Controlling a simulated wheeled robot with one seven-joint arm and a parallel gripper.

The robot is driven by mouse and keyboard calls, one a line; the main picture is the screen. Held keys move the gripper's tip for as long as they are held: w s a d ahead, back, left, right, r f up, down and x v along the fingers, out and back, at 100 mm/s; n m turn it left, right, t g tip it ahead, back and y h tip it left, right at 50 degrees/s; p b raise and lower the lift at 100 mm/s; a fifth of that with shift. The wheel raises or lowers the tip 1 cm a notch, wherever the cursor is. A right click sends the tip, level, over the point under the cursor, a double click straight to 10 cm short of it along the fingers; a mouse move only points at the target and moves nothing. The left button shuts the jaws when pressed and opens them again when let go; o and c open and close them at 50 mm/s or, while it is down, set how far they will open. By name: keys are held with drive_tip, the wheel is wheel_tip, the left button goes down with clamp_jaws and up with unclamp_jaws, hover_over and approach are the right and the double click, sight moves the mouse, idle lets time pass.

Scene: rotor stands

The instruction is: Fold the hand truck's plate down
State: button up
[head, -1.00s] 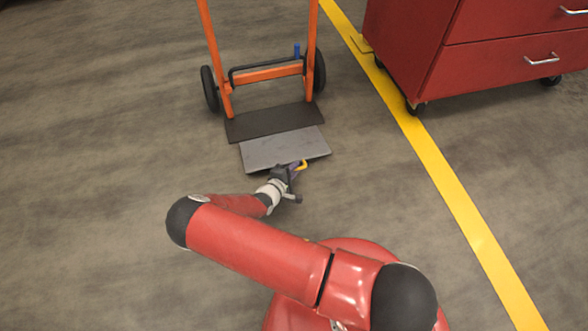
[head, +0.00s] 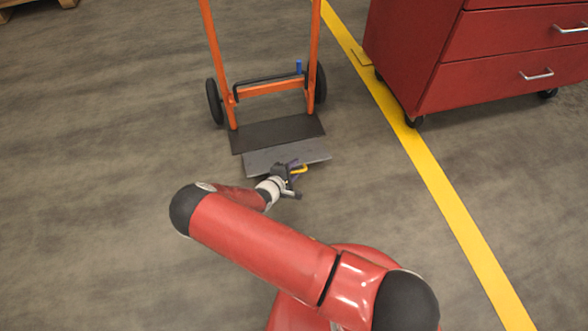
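The hand truck (head: 268,88) stands upright at the top middle, with an orange frame, black wheels and a dark base plate (head: 270,132) at its foot. A lighter grey plate (head: 265,159) extends from the dark plate's near side towards me. Its exact tilt is hard to tell. My gripper (head: 295,170) is at the grey plate's near edge, right of its middle, beside a small yellow part (head: 299,169). The gripper covers some of that edge. The fingers are too small and too hidden to show whether they grip anything.
A red drawer cabinet (head: 440,60) on casters stands at the upper right. A yellow floor line (head: 440,190) runs between it and the truck. Part of a wooden pallet (head: 30,6) shows at the top left. The floor (head: 90,180) on the left is clear.

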drive_tip(key=p+v, duration=0.1)
drive_tip(key=v, duration=0.6)
drive_tip(key=shift+s+a+r, duration=0.15)
drive_tip(key=shift+s+r, duration=0.05)
drive_tip(key=shift+s, duration=0.1)
drive_tip(key=s+d+r+m+g+p, duration=0.1)
drive_tip(key=d+r+m+g, duration=0.25)
drive_tip(key=r, duration=0.65)
drive_tip(key=s+d+r+m+g+y+p, duration=0.1)
drive_tip(key=d+r+m+g, duration=0.3)
drive_tip(key=r, duration=0.7)
drive_tip(key=s+d+r+m+g+p, duration=0.15)
drive_tip(key=d+r+m, duration=0.3)
drive_tip(key=r, duration=0.55)
drive_tip(key=s+d+r+m+t+y+p, duration=0.1)
drive_tip(key=s+d+r+m+y, duration=0.1)
drive_tip(key=s+r, duration=0.7)
drive_tip(key=s+d+r+m+t+y+p, duration=0.1)
drive_tip(key=s+d+r+y, duration=0.3)
drive_tip(key=s+r, duration=0.5)
wheel_tip(320, 180, up, 5)
drive_tip(key=shift+d+f+m+t+y+p, duration=0.25)
drive_tip(key=shift+d+m+t+p, duration=0.2)
drive_tip(key=shift+d+p, duration=0.5)
drive_tip(key=shift+s+r, duration=0.25)
drive_tip(key=shift+s, duration=0.2)
